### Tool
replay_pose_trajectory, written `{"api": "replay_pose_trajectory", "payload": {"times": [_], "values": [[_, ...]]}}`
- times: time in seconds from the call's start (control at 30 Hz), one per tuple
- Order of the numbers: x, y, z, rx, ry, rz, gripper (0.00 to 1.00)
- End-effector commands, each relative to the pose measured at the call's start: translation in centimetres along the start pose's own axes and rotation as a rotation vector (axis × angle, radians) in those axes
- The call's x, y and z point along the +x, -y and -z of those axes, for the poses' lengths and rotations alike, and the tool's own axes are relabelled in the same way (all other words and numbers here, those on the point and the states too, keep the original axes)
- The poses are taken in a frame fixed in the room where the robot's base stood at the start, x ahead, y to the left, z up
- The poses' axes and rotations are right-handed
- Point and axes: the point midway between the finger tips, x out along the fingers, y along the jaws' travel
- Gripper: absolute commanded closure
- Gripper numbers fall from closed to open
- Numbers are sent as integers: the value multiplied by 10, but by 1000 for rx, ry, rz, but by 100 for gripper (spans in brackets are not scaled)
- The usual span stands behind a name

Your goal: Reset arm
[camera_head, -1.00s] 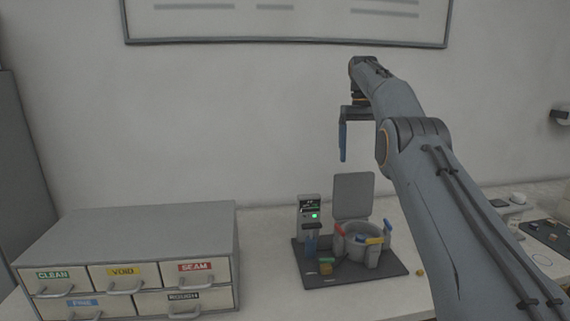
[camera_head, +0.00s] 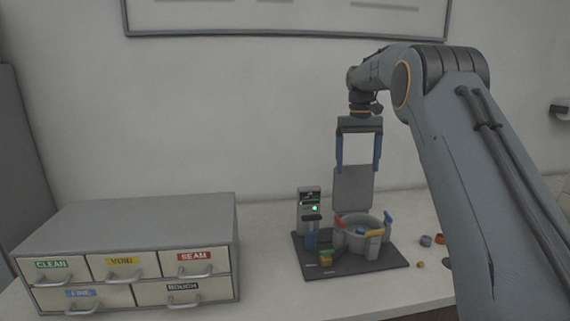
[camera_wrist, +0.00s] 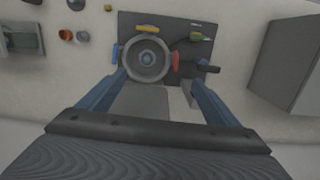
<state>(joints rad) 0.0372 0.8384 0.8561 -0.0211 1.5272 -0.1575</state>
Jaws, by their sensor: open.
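My gripper (camera_head: 358,155) is open and empty, hanging with its blue fingers pointing down above the mounting press. In the wrist view its two fingers (camera_wrist: 160,88) stand wide apart. The press (camera_head: 362,224) is a grey round pot with red, yellow and blue clamps, on a dark base plate (camera_head: 350,270). Its grey lid (camera_head: 353,188) stands raised behind the pot, just below the fingers in the head view.
A control box (camera_head: 309,207) with a green light stands left of the pot. A grey drawer cabinet (camera_head: 130,235) with labelled drawers stands at the left. Small red-orange and grey pieces (camera_head: 440,239) lie right of the plate. A framed board hangs on the wall.

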Motion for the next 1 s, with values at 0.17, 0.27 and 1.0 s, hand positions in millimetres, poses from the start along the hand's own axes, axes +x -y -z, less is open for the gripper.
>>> {"api": "replay_pose_trajectory", "payload": {"times": [0.17,0.27,1.0], "values": [[38,12,-32,16,-23,0,16],[60,20,-56,27,-37,1,16],[247,78,-335,107,-134,8,16]]}}
